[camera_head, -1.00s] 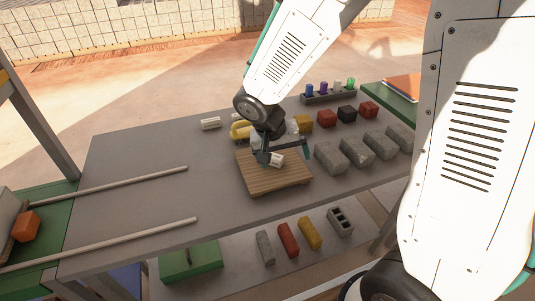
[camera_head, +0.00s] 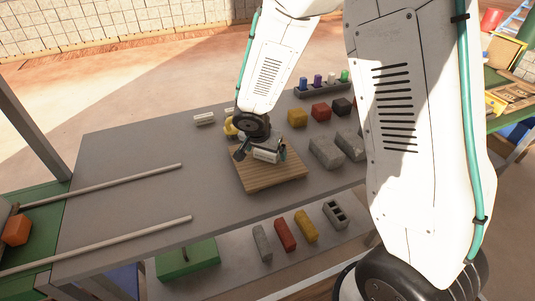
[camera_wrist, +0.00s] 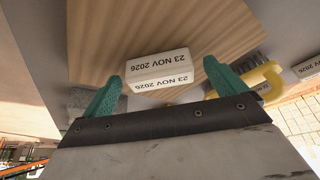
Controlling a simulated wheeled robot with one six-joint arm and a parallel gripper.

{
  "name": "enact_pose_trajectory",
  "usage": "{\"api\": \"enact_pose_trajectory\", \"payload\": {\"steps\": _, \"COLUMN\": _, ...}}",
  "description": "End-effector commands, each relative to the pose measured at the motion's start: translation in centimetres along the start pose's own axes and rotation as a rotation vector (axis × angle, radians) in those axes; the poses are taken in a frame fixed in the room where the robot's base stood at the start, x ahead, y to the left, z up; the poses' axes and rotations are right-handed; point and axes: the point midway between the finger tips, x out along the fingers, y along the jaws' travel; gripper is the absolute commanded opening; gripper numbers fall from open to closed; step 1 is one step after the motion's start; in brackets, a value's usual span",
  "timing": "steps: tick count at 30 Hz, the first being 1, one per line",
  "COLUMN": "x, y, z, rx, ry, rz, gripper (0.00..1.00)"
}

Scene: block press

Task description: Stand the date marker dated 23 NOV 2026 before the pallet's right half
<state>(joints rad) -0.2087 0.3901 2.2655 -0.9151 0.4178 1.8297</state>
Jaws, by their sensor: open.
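The white date marker dated 23 NOV 2026 (camera_wrist: 160,70) shows in the wrist view between my open fingers, apart from both, its print upside down there. In the head view the marker (camera_head: 265,156) is over the back part of the wooden pallet (camera_head: 272,181). I cannot tell whether it rests on the boards or how near the fingers are in height. My gripper (camera_head: 262,151) is open, one finger at each end of the marker; its green fingers (camera_wrist: 161,73) also show in the wrist view.
Another white marker (camera_head: 204,118) lies behind left of the pallet. A yellow handled item (camera_wrist: 247,81) lies close behind the pallet. Grey blocks (camera_head: 326,152) and red, yellow and dark blocks stand to the right. The table left of the pallet is clear (camera_head: 140,150), apart from two rods.

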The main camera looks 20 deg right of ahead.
Motion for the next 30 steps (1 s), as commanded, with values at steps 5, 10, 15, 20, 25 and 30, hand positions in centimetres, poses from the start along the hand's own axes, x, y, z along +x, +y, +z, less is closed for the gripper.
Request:
{"api": "enact_pose_trajectory", "payload": {"steps": 5, "x": 0.7, "y": 0.0, "z": 0.0, "rx": -0.001, "ry": -0.001, "rz": -0.001, "gripper": 0.96}}
{"api": "enact_pose_trajectory", "payload": {"steps": 10, "x": 0.7, "y": 0.0, "z": 0.0, "rx": 0.0, "ry": 0.0, "rz": -0.001, "gripper": 0.88}}
{"api": "enact_pose_trajectory", "payload": {"steps": 15, "x": 0.7, "y": 0.1, "z": 0.0, "rx": 0.001, "ry": 0.0, "rz": 0.0, "gripper": 0.47}}
{"api": "enact_pose_trajectory", "payload": {"steps": 20, "x": 0.7, "y": 0.1, "z": -0.1, "rx": 0.001, "ry": 0.0, "rz": 0.0, "gripper": 0.44}}
{"api": "enact_pose_trajectory", "payload": {"steps": 25, "x": 0.5, "y": 0.0, "z": -0.1, "rx": 0.001, "ry": 0.0, "rz": -0.001, "gripper": 0.44}}
{"api": "enact_pose_trajectory", "payload": {"steps": 30, "x": -0.9, "y": 0.0, "z": -0.8, "rx": 0.004, "ry": 0.003, "rz": -0.002, "gripper": 0.44}}
